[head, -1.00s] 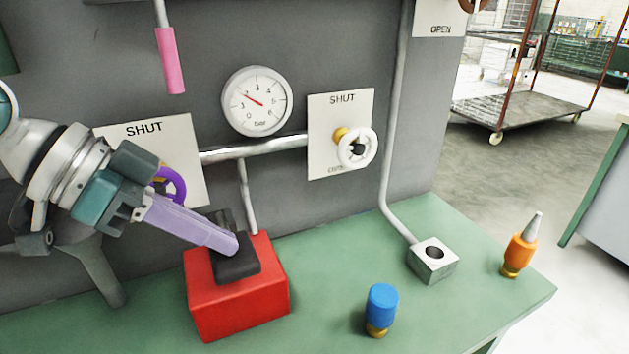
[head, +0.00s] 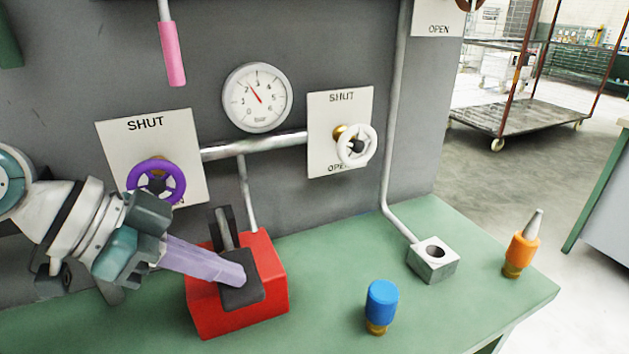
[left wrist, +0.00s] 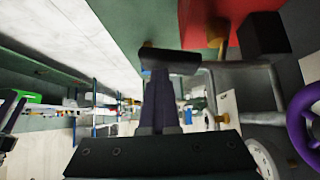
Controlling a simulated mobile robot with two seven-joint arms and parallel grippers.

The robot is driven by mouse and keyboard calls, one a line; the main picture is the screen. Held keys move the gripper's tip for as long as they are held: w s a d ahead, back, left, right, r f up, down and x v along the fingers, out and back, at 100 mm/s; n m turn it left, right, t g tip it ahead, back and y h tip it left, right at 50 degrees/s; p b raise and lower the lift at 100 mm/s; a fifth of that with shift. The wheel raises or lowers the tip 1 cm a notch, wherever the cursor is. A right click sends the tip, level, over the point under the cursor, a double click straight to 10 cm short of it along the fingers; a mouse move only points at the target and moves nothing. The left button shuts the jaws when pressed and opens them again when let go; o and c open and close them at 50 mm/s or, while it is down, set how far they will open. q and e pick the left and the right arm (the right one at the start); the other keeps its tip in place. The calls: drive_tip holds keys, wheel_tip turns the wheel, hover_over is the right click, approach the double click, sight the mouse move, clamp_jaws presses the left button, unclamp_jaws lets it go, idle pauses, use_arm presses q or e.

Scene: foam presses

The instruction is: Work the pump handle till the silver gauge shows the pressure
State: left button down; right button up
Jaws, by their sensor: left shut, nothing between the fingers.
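The pump is a red block (head: 262,305) on the green bench, with a black handle pad (head: 243,292) on a short lever at its top. My left gripper (head: 240,278) is shut and empty. Its lavender fingertips touch the pad from above, and the pad sits low over the block. In the left wrist view the fingers (left wrist: 162,95) reach to the dark pad (left wrist: 170,60), with the red block (left wrist: 212,22) beyond. The silver gauge (head: 270,112) is on the grey panel; its red needle points up-left, between about 2 and 3.
A purple valve wheel (head: 172,192) and a white one (head: 369,153) are on the panel, with a pink-gripped lever (head: 172,55) above. A blue-capped piece (head: 382,300), a holed metal block (head: 449,264) and an orange bottle (head: 524,248) stand to the right on the bench.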

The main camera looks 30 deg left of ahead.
use_arm(q)
drive_tip(key=shift+s+a+f, duration=0.15)
drive_tip(key=shift+s+f, duration=0.15)
drive_tip(key=shift+s, duration=0.05)
drive_tip(key=p+v, duration=0.4)
drive_tip(key=v, duration=0.6)
drive_tip(key=shift+w+r+p, duration=0.25)
drive_tip(key=shift+w+p, duration=0.1)
idle(0.6)
